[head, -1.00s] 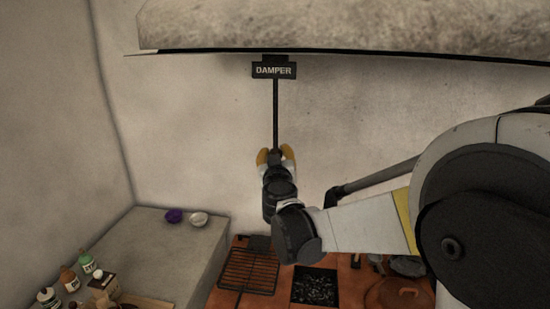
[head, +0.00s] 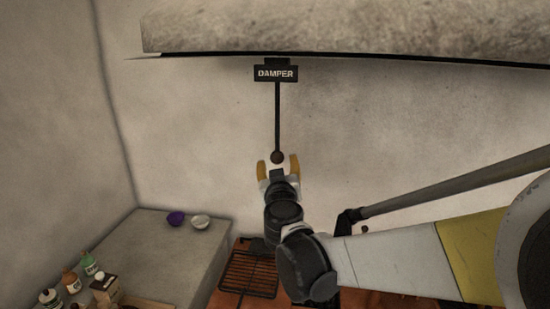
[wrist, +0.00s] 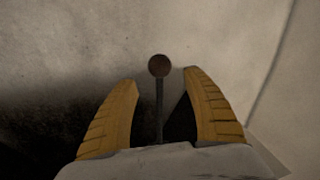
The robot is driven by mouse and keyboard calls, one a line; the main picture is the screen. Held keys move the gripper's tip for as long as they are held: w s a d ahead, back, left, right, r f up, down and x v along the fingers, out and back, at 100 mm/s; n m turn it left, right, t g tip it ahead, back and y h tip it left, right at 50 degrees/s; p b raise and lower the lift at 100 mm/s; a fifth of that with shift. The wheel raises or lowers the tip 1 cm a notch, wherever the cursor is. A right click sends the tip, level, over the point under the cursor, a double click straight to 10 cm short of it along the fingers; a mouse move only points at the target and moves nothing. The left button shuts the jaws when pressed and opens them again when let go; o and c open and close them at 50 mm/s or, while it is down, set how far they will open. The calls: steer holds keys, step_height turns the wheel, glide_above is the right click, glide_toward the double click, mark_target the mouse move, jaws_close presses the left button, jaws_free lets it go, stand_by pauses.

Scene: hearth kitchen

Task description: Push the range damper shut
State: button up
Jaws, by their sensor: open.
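The damper (head: 277,115) is a dark rod hanging below a black plate lettered DAMPER (head: 276,73), under the hood edge. A round brown knob (head: 277,157) ends the rod. My gripper (head: 278,165) is open, its two yellow fingers spread just below and either side of the knob in the head view. In the wrist view the knob (wrist: 159,66) and rod show between the open fingers, with the knob around the level of the fingertips. I cannot tell whether anything touches. Nothing is held.
The pale stone hood (head: 350,30) overhangs the rod's top. Below are a dark grill rack (head: 248,273) on the orange-tiled range and, at left, a grey counter (head: 150,245) with a purple bowl (head: 176,218), a white bowl (head: 200,222) and several bottles. The wall around the knob is bare.

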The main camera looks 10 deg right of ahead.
steer(key=v, duration=0.5)
steer(key=shift+s, duration=0.4)
steer(key=s+d+f+m+g+h+b, duration=0.1)
steer(key=s+d+f+g+b, duration=0.15)
steer(key=f+b, duration=0.2)
steer(key=s+d+f+m+g+h+b, duration=0.1)
steer(key=s+d+f+b, duration=0.25)
steer(key=f, duration=0.25)
steer(key=s+a+f+n+g+y+b, duration=0.1)
steer(key=s+a+f+g+y+b, duration=0.1)
steer(key=s+f+b, duration=0.4)
steer(key=s+a+f+n+g+y+b, duration=0.1)
steer(key=s+f+g+b, duration=0.4)
steer(key=s+f, duration=0.8)
step_height(320, 180, down, 5)
steer(key=a+y, duration=0.1)
steer(key=y, duration=0.1)
steer(key=shift+s+y+b, duration=0.25)
steer(key=shift+y+b, duration=0.1)
steer(key=shift+y, duration=0.05)
steer(key=shift+f, duration=0.1)
